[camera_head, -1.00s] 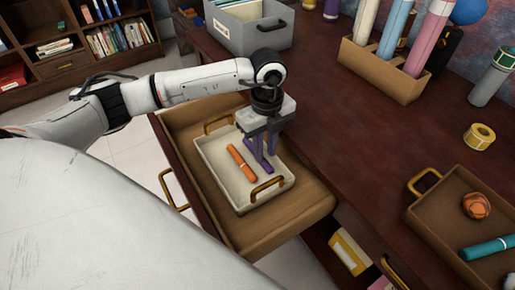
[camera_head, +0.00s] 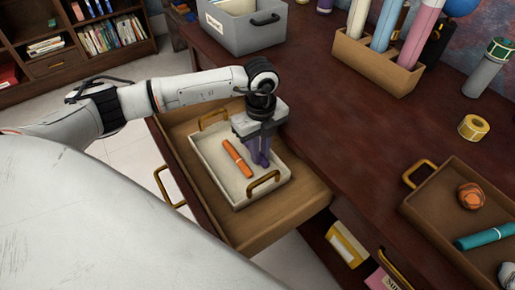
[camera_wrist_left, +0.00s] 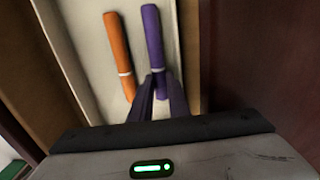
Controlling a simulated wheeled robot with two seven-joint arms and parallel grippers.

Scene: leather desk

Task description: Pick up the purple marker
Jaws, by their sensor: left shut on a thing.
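The purple marker (camera_wrist_left: 152,35) lies in the white tray (camera_head: 236,192) beside an orange marker (camera_head: 237,158). The orange marker also shows in the left wrist view (camera_wrist_left: 118,45), to the left of the purple one. In the left wrist view the fingertips (camera_wrist_left: 160,80) are shut on the near end of the purple marker. In the head view the fingers hide most of the purple marker. My right gripper is not in view.
The white tray has brass handles and sits in an open wooden drawer (camera_head: 290,215). On the desk (camera_head: 340,130) are a grey file box (camera_head: 245,35), a holder with rolled tubes (camera_head: 375,65), yellow tape (camera_head: 473,128), and a brown tray (camera_head: 440,215) with a ball and a teal marker.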

